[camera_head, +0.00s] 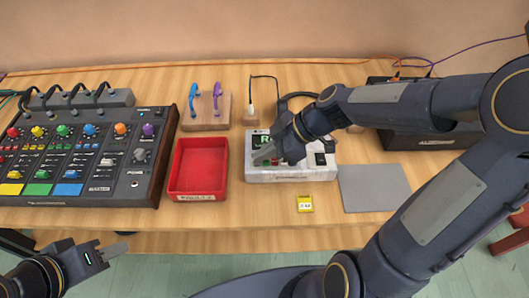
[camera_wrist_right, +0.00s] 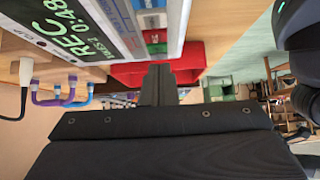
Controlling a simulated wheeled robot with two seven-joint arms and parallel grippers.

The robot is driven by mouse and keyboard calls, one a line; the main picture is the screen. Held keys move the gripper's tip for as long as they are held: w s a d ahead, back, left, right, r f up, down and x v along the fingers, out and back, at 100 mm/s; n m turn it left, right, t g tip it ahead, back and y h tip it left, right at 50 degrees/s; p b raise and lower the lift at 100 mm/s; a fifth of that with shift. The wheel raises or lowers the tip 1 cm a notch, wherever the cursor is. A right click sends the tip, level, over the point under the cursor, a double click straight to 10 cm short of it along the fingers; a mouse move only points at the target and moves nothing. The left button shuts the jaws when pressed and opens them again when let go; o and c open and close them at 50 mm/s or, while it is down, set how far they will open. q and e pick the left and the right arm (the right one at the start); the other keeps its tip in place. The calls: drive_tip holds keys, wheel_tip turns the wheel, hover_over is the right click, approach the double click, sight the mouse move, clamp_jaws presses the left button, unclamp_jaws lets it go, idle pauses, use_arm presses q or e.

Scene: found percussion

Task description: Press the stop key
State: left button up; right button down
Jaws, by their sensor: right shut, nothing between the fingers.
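The white recorder box (camera_head: 290,175) sits on the table, with its screen (camera_head: 262,140) at the back left. In the right wrist view the screen (camera_wrist_right: 75,25) reads REC and 0:48. Coloured keys, including a green key (camera_wrist_right: 153,36) and a red key (camera_wrist_right: 155,48), lie along its top; I cannot read which is stop. My right gripper (camera_head: 262,156) is shut and empty, its tips low by the recorder's left keys; it also shows in the right wrist view (camera_wrist_right: 160,72). Contact is unclear. My left gripper (camera_head: 122,248) hangs off the table's front edge, its jaws unclear.
A red tray (camera_head: 198,195) stands left of the recorder, and a mixer (camera_head: 85,150) further left. A wooden block with cable hooks (camera_head: 207,118) and a black box (camera_head: 420,143) stand behind.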

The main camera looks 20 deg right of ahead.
drive_tip(key=shift+f, duration=0.2)
